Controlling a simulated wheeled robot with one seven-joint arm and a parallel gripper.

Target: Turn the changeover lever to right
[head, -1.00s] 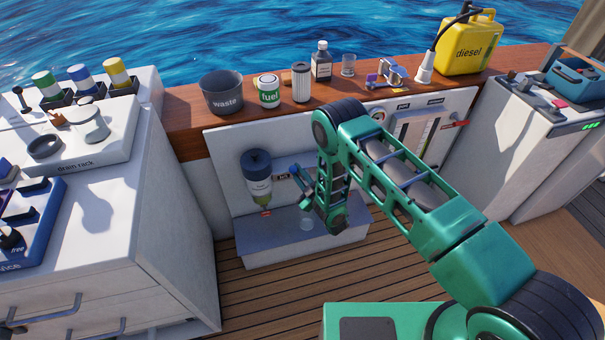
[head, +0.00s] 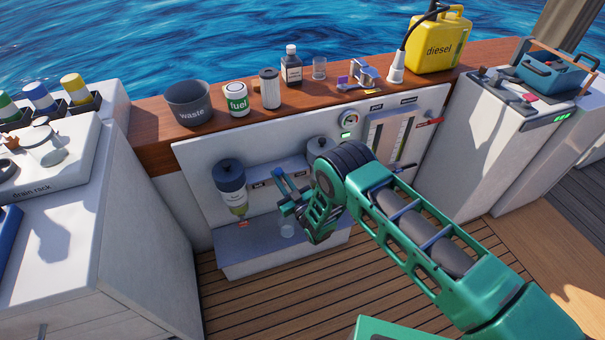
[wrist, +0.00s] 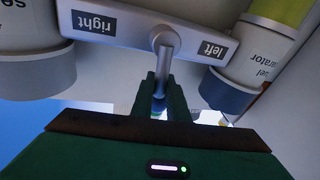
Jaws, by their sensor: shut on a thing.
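The changeover lever (wrist: 161,66) shows in the wrist view as a grey metal arm running from a round pivot down between my fingers. Its grey plate carries a "right" label (wrist: 94,23) at picture left and a "left" label (wrist: 213,49) at picture right, both upside down. The lever points between the two labels. My gripper (wrist: 160,98) is shut on its end. In the head view my gripper (head: 287,192) is at the panel, between two separators; it and my arm hide most of the lever there.
A separator (head: 229,176) with a dark cap hangs left of my gripper, and another (head: 320,147) is partly behind my arm. A grey ledge (head: 240,258) juts out below.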

